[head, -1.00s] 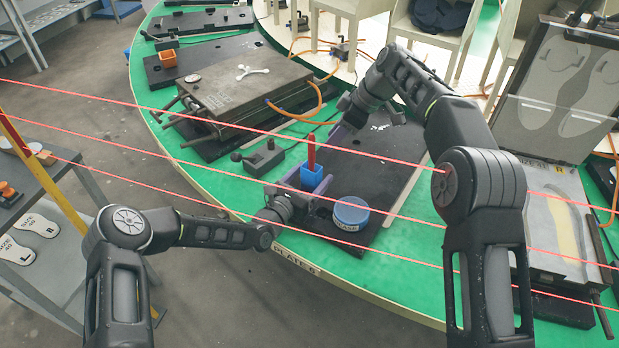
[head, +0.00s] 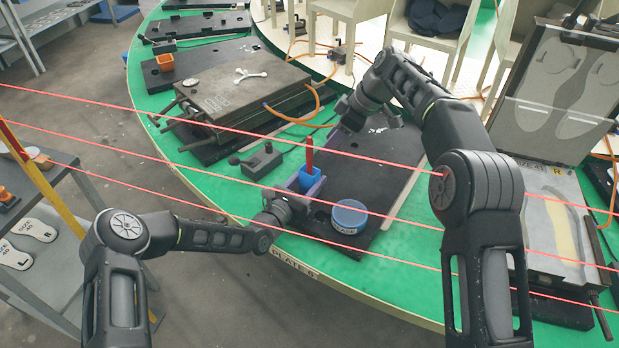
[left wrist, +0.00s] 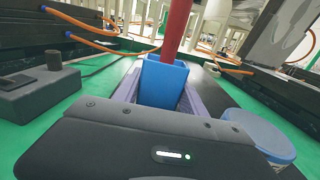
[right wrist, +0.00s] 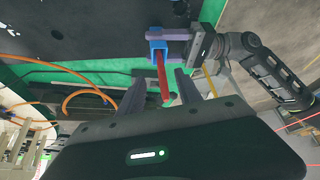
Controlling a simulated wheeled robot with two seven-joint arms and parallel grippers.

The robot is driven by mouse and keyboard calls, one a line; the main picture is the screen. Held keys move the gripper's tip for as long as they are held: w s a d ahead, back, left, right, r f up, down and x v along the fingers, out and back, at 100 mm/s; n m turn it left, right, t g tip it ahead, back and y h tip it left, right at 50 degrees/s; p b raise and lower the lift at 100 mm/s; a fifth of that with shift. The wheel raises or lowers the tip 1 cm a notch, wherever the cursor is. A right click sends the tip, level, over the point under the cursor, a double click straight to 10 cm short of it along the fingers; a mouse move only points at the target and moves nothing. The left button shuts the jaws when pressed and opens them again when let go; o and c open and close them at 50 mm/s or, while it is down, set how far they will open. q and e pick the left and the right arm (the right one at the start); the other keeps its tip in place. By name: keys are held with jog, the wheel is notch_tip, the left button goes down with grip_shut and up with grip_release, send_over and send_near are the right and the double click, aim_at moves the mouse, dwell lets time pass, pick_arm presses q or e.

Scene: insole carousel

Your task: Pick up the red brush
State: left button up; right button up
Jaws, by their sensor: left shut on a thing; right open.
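The red brush (head: 310,155) stands upright in a small blue holder (head: 313,181). My left gripper (head: 304,188) is shut on the blue holder, with a finger on each side of it, as the left wrist view also shows (left wrist: 160,95). My right gripper (head: 339,134) is open and empty, just beyond the brush and to its right. In the right wrist view the red brush (right wrist: 162,82) shows between my two right fingers (right wrist: 160,75), with gaps on both sides. I cannot tell whether it is within their depth. The brush's lower end is hidden inside the holder.
A round blue tin (head: 349,216) stands on the black plate (head: 375,175), right of the holder. A dark control box (head: 262,160) lies on the green table (head: 225,180) to the left. A metal mould (head: 240,85) and orange hoses lie behind it.

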aim_at(312, 155)
jog(key=a+n+h, duration=0.1)
jog(key=n, duration=0.8)
jog(key=s+r+n+t+h, duration=0.1)
jog(key=n, duration=0.9)
jog(key=s+a+r+n+h, duration=0.1)
jog(key=n, duration=0.8)
jog(key=shift+a+r+t, duration=0.25)
jog(key=shift+a+t, duration=0.1)
jog(key=shift+t, duration=0.05)
jog(key=shift+x, duration=3.4)
jog(key=shift+w+f, duration=0.1)
